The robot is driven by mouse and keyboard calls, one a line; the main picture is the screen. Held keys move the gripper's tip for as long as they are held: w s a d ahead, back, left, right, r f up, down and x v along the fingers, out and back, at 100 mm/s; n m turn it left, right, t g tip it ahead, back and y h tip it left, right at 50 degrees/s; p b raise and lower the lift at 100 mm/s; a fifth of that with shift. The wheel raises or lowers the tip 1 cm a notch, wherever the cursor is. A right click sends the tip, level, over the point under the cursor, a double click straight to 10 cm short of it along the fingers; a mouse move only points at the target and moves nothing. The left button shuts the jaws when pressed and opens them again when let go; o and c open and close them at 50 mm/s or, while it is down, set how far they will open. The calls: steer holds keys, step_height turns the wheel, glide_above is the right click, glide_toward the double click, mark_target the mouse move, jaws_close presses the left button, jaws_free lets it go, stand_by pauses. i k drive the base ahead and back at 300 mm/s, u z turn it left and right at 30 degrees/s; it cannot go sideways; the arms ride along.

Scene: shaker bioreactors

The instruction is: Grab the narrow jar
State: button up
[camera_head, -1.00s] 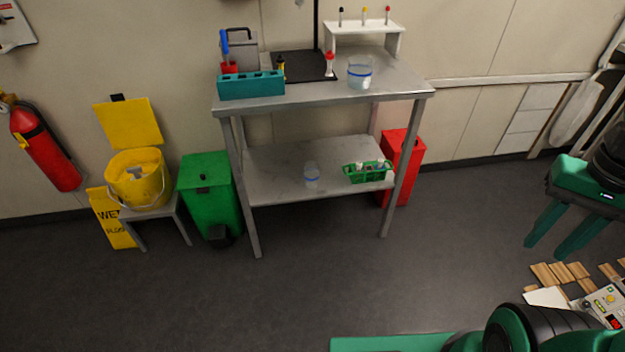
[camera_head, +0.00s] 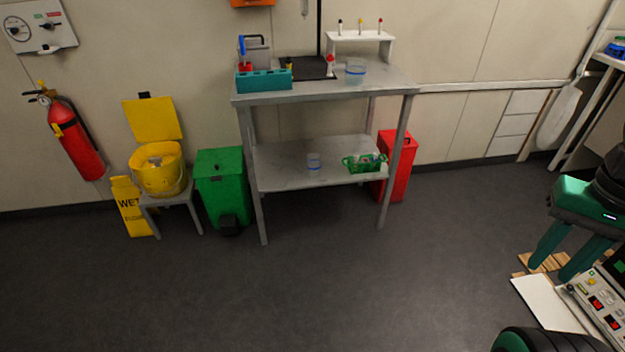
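My gripper (camera_head: 555,271) is at the right edge of the view, far from both jars. Its two green fingers are apart with nothing seen between them.
The metal table (camera_head: 330,94) has a lower shelf with a green rack (camera_head: 363,168). A teal block (camera_head: 263,80) and a white stand (camera_head: 360,42) are on top. Green (camera_head: 222,190) and red (camera_head: 397,178) bins flank it. The floor (camera_head: 330,290) in front is clear.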

mark_target(314, 159)
steer(key=u, duration=0.3)
steer(key=i, duration=1.45)
